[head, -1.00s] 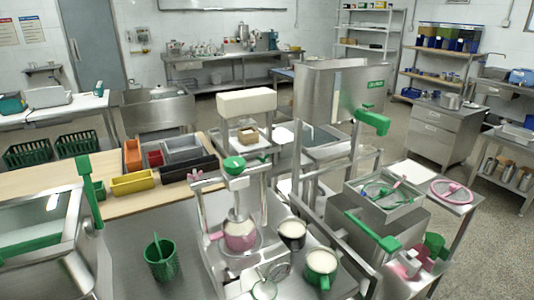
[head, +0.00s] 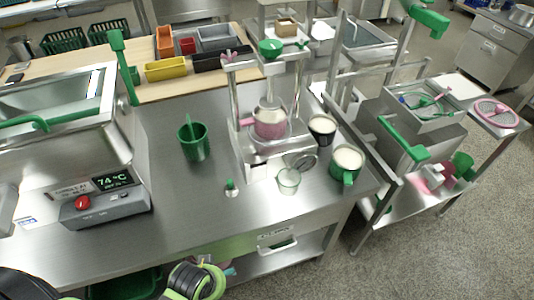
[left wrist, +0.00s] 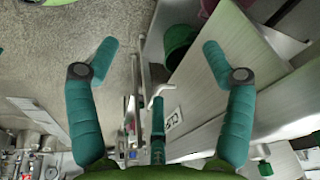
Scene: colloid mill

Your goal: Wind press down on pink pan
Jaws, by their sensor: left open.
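The pink pan (head: 269,122) sits on the base of a steel press frame (head: 237,95) on the steel table. A metal plunger (head: 268,98) reaches down into or onto the pan; the exact contact is unclear. A green knob (head: 270,47) tops the press. In the left wrist view my left gripper (left wrist: 158,55) is open with teal fingers spread, nothing between them, apart from the press.
A green cup (head: 193,140) stands left of the press. A black cup (head: 322,128), a green mug (head: 346,162) and a glass (head: 288,180) stand right and in front. A control box (head: 105,207) sits at the left.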

